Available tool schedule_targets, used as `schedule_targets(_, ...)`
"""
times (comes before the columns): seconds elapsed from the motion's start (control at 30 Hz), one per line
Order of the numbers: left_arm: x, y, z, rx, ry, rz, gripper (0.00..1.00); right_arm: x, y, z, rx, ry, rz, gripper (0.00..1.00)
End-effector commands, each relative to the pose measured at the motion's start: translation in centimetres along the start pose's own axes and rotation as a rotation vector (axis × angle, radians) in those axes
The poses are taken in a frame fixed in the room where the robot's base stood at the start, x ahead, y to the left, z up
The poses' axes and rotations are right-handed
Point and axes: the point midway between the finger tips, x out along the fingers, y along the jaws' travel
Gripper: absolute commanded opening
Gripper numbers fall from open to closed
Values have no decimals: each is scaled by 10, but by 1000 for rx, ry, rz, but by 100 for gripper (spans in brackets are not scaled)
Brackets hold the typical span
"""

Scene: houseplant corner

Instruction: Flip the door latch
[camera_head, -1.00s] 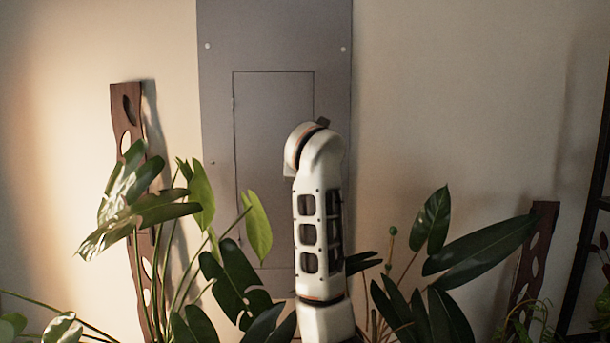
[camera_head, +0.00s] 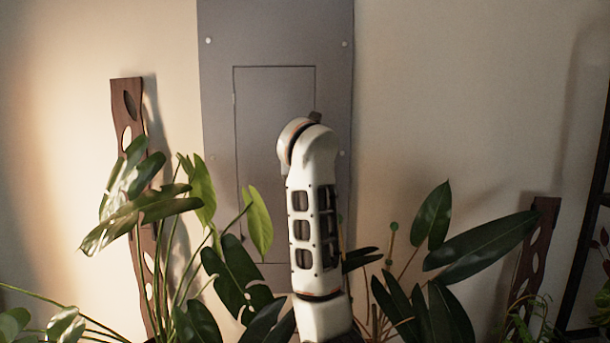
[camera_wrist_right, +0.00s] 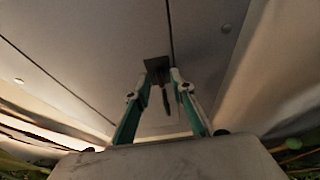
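The grey panel door (camera_head: 270,110) is closed flat in its frame in the head view. My right arm stands in front of its right side and hides the right gripper and the latch there. In the right wrist view, a dark latch plate (camera_wrist_right: 157,64) sits by the door seam, with a thin dark piece below it between the fingers; I cannot tell if that is the lever or a shadow. My right gripper (camera_wrist_right: 164,74) has its teal fingers apart, tips at the latch plate. Whether they touch it is unclear. My left gripper is out of view.
Large-leaved plants (camera_head: 140,195) stand on the left, with more leaves (camera_head: 485,240) on the right. Perforated wooden boards lean at the left (camera_head: 128,105) and right (camera_head: 540,235). A dark upright frame (camera_head: 585,230) is at the far right. The wall right of the panel is bare.

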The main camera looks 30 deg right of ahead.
Motion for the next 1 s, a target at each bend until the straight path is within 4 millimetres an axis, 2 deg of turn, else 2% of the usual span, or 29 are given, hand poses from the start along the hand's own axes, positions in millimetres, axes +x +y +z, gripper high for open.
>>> schedule_targets(0.27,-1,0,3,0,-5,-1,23,-2,0,0,1,-1,0,23)
schedule_targets(0.37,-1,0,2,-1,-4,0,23,-11,1,1,2,-3,2,23)
schedule_targets(0.7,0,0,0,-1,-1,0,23,-63,1,1,2,-2,3,23)
schedule_targets(0.83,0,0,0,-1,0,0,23,-73,1,0,2,-1,2,23)
schedule_targets(1.0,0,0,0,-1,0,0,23,-76,0,0,1,0,0,23)
